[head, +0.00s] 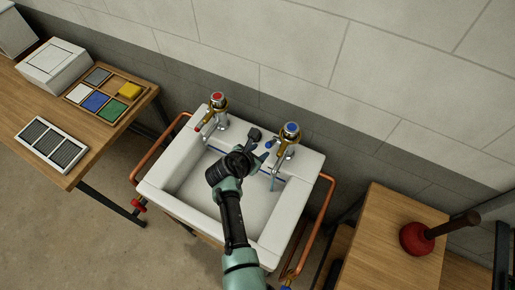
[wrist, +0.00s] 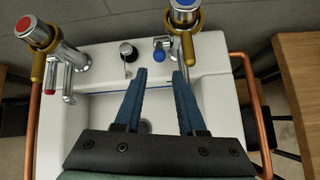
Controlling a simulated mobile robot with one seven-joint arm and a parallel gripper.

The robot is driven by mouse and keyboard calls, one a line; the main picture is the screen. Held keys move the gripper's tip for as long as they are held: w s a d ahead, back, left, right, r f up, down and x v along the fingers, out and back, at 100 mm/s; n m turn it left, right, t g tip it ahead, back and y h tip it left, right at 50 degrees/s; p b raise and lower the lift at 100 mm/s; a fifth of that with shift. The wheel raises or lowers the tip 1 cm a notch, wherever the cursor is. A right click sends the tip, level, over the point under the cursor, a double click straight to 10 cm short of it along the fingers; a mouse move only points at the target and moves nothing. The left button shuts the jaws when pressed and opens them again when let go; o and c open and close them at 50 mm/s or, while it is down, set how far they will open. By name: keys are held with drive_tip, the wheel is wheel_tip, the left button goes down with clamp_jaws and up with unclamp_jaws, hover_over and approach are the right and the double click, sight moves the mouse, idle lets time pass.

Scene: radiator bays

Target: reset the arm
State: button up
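My gripper (wrist: 160,84) reaches over the white sink (head: 185,181). In the wrist view its two blue fingers stand apart with nothing between them, so it is open. In the head view my arm comes up from the bottom and hides part of the basin. A tap with a red top (head: 218,100) stands at the sink's back left.
Copper pipes (head: 319,226) run down both sides of the sink. A wooden bench (head: 132,122) at left holds a tray of coloured blocks (head: 95,102), a grille (head: 52,144) and a white box (head: 53,64).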

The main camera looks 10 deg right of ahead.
drive_tip(key=shift+s+a+r, duration=0.2)
drive_tip(key=shift+s+r, duration=0.05)
drive_tip(key=shift+r, duration=0.05)
idle(0.5)
drive_tip(key=w+a+r+m+t+y+b, duration=0.15)
drive_tip(key=w+r+m+t, duration=0.35)
drive_tip(key=r, duration=0.8)
drive_tip(key=w+a+r+m+t+y+b, duration=0.1)
drive_tip(key=w+a+r+m+t+b, duration=0.15)
drive_tip(key=w+r+m, duration=0.65)
drive_tip(key=s+r+m+t+b, duration=0.2)
drive_tip(key=s+r, duration=0.3)
drive_tip(key=r, duration=0.6)
drive_tip(key=s+r+m+t+b, duration=0.2)
drive_tip(key=s+r+t, duration=0.15)
drive_tip(key=r, duration=0.75)
drive_tip(key=s+r+m+t+y+b, duration=0.2)
drive_tip(key=s+r+m+t, duration=0.5)
drive_tip(key=s+r, duration=1.1)
drive_tip(key=s+m, duration=0.2)
drive_tip(key=shift+s+a+b, duration=0.35)
drive_tip(key=shift+b, duration=0.05)
drive_tip(key=shift+y, duration=0.25)
